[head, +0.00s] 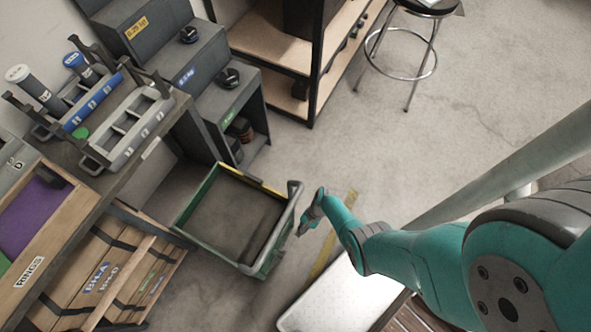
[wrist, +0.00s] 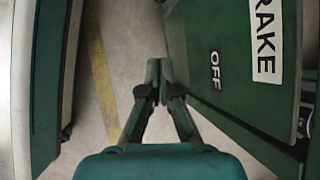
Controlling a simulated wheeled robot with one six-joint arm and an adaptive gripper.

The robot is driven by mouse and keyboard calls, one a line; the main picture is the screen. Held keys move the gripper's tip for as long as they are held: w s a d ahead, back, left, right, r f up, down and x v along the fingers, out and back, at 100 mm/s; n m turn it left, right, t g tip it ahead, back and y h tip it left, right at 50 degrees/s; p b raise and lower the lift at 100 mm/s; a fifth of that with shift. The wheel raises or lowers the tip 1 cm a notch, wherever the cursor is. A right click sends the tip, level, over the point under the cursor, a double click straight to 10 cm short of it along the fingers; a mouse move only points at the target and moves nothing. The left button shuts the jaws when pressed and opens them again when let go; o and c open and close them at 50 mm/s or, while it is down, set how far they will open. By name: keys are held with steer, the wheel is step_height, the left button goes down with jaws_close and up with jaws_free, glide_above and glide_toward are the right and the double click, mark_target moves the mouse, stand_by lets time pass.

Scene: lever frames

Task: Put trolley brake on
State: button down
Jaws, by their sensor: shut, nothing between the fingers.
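The green trolley (head: 268,262) stands on the floor in the middle of the head view, with a grey push handle at its right end. My gripper (head: 302,228) is close beside that end. In the wrist view a green trolley panel (wrist: 207,50) fills the right side, with a white label reading "RAKE" (wrist: 264,40), its first letter cut off, and the word "OFF" (wrist: 215,70). My gripper also shows in the wrist view (wrist: 160,72), its fingertips together, empty, just left of the panel. I cannot make out a brake lever; contact with the panel cannot be told.
A yellow floor line (head: 325,255) runs beside the trolley. A white surface (head: 345,300) lies near my arm at the bottom. Grey stepped shelves (head: 205,85) and a wooden crate unit (head: 100,270) stand left. Open floor (head: 420,130) lies at upper right, with a stool (head: 405,50).

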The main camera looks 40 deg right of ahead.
steer(key=d+r, duration=0.1)
steer(key=d, duration=0.5)
steer(key=shift+w+r, duration=0.25)
steer(key=shift+w, duration=0.1)
steer(key=shift+a, duration=0.1)
